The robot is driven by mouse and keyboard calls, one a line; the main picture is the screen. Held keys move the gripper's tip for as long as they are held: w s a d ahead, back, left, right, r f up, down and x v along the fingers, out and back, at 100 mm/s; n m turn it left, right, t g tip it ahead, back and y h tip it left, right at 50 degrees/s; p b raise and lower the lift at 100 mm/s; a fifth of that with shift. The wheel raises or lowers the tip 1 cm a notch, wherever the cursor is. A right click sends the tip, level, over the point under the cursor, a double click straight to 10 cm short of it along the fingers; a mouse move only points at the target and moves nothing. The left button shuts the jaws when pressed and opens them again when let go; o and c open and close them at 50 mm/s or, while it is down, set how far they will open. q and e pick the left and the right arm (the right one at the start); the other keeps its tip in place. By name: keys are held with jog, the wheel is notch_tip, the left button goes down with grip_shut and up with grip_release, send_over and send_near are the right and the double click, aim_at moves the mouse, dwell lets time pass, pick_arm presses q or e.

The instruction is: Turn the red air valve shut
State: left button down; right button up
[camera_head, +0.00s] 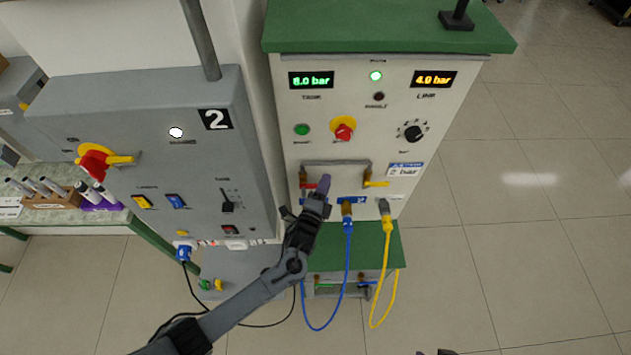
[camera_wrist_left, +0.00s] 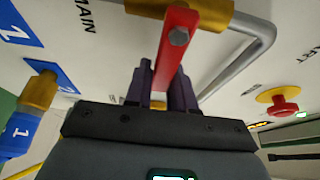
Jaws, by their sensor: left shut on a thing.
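The red air valve lever (camera_wrist_left: 175,55) sits on a brass valve body (camera_wrist_left: 200,14) by the MAIN label in the left wrist view. In the head view only a bit of the red lever (camera_head: 309,186) shows beside my gripper, at the panel's lower left. My left gripper (camera_head: 324,184) is at the lever. In the left wrist view its two dark fingers (camera_wrist_left: 162,88) stand on either side of the lever and are shut on it. The finger contact is partly hidden behind the lever. A dark tip, likely my right gripper (camera_head: 438,352), barely shows at the bottom edge.
A grey rail (camera_head: 337,164) runs just above the valve. A yellow-handled valve (camera_head: 376,183) is to its right. A blue hose (camera_head: 348,262) and a yellow hose (camera_head: 386,268) hang below the panel. A grey cabinet marked 2 (camera_head: 190,105) stands left.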

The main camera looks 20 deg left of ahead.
pick_arm(q)
jog(key=shift+f, duration=0.1)
dwell(0.4)
jog(key=c, duration=1)
grip_release()
jog(key=shift+c, duration=0.2)
jog(key=shift+s, duration=0.15)
jog(key=s, duration=1)
jog(key=shift+s+b, duration=0.25)
jog(key=shift+b, duration=0.2)
jog(key=shift+a, duration=0.1)
